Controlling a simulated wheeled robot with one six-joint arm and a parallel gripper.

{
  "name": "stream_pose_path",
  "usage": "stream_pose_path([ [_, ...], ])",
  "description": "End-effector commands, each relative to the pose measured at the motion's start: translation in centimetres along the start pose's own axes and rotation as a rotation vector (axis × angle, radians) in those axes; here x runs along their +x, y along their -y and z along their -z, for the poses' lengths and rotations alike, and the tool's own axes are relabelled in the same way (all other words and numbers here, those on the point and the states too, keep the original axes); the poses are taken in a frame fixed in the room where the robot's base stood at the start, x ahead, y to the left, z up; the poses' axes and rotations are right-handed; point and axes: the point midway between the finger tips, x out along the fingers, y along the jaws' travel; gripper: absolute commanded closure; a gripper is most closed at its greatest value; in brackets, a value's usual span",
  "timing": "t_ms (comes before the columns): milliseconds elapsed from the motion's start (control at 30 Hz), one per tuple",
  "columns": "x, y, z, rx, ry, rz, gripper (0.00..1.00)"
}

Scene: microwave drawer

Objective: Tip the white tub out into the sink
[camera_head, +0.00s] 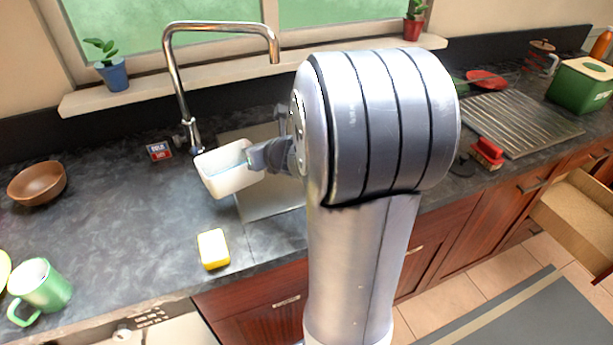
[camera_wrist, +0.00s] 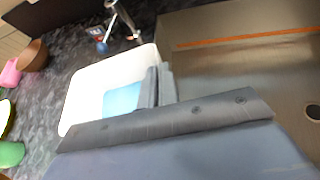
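The white tub (camera_head: 226,178) is held out in front of my arm, over the left edge of the sink (camera_head: 272,203). My gripper (camera_head: 254,158) is shut on its right-hand wall. The tub looks slightly tilted in the head view, with its opening mostly upward. In the wrist view the tub (camera_wrist: 84,88) shows a light blue patch (camera_wrist: 122,99) inside. The sink basin (camera_wrist: 225,75) lies to the right of the tub there, with a drain hole at the far right. My arm hides much of the sink in the head view.
A tall chrome faucet (camera_head: 178,85) stands behind the tub. A yellow sponge (camera_head: 213,249) lies on the counter in front. A brown bowl (camera_head: 37,183) and green mug (camera_head: 40,290) are at left. A ribbed drying rack (camera_head: 520,118) and red brush (camera_head: 487,152) are at right.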

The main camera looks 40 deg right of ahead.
Motion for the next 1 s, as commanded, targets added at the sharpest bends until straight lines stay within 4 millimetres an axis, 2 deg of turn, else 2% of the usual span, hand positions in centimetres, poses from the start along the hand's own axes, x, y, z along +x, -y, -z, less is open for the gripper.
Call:
stream_pose_path([
  [33,-0.2,2.2,1.0,0.033,0.009,0.050,1.00],
  [100,-1.0,4.3,1.0,0.078,0.012,0.104,1.00],
  [267,-2.9,8.6,1.4,0.169,0.025,0.220,1.00],
  [400,-3.7,11.6,3.2,0.233,0.042,0.306,1.00],
  [500,-3.5,12.5,4.6,0.255,0.047,0.333,1.00],
  [700,-2.8,13.1,6.5,0.269,0.050,0.349,1.00],
  [1000,-2.8,13.2,6.8,0.273,0.050,0.352,1.00],
])
